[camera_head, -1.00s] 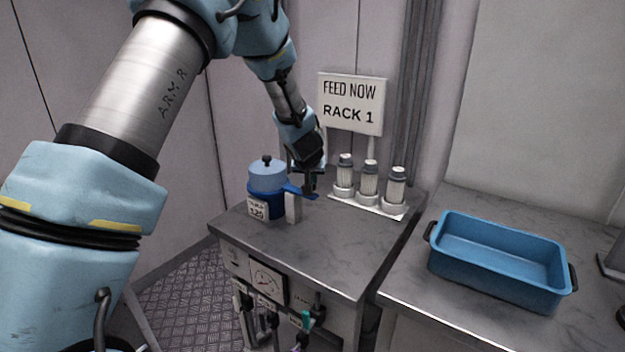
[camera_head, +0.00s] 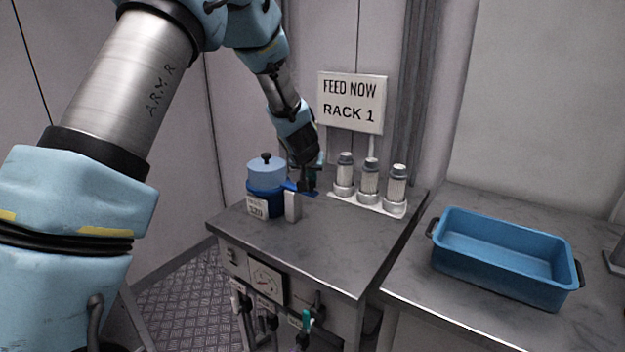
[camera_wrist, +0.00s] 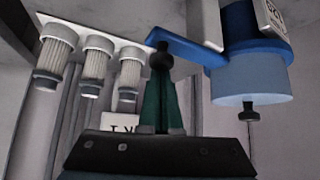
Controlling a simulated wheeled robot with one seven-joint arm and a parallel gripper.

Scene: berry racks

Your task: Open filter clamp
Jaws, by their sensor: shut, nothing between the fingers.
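The filter housing has a light blue lid (camera_head: 266,173) with a black knob and stands on the left of the grey cabinet top. A dark blue clamp band (camera_head: 262,190) circles it, and its blue lever (camera_head: 313,193) sticks out to the right. In the wrist view, which looks inverted, the lever (camera_wrist: 190,45) runs from the band (camera_wrist: 262,48) to the fingertips. My gripper (camera_head: 308,187) is shut and empty at the lever's outer end. Its dark fingertips (camera_wrist: 161,56) overlap that end in the wrist view; I cannot tell whether they touch.
A pale post (camera_head: 293,206) stands beside the housing. Several filter cartridges (camera_head: 369,181) stand in a white holder at right, close to my gripper. A "FEED NOW RACK 1" sign (camera_head: 351,101) rises behind. A blue tray (camera_head: 500,280) sits on the right counter. The cabinet's front top is clear.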

